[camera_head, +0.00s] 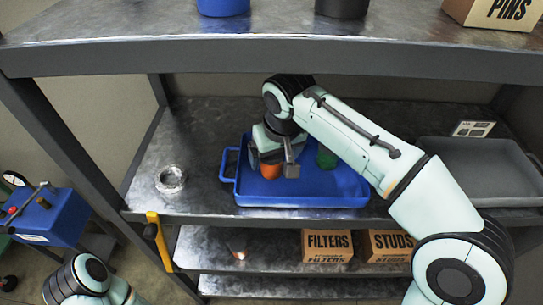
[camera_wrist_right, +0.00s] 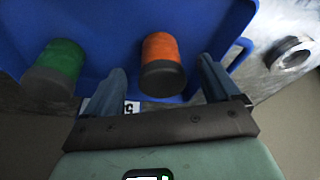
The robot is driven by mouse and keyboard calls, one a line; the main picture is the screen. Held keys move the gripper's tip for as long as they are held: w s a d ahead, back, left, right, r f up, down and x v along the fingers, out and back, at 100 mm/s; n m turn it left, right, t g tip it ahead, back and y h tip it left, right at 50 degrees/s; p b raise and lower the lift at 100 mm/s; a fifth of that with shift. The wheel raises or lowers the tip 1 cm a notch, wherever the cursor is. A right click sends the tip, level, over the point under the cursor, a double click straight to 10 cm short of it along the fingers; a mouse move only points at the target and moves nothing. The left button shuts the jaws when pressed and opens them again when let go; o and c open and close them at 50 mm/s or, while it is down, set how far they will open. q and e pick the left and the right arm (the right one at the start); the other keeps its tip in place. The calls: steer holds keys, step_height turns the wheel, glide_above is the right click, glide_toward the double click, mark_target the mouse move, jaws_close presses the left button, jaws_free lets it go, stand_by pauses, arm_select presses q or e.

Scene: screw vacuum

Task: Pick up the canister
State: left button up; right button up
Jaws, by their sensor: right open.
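An orange canister (camera_head: 271,169) with a dark grey end stands in the blue tray (camera_head: 345,190) on the middle shelf. It also shows in the right wrist view (camera_wrist_right: 160,50), between the two fingers. A green canister (camera_head: 326,158) is in the same tray, to the right in the head view; it shows at the left in the wrist view (camera_wrist_right: 62,60). My right gripper (camera_head: 273,158) is open, its fingers on either side of the orange canister with gaps visible in the wrist view. My left gripper is out of view.
A metal ring (camera_head: 171,179) lies left of the tray. A grey tray (camera_head: 475,160) is at the shelf's right. Boxes marked FILTERS (camera_head: 327,246) and STUDS (camera_head: 388,245) stand on the shelf below.

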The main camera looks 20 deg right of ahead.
steer(key=shift+w, duration=0.65)
steer(key=x, duration=0.5)
steer(key=c, duration=1.2)
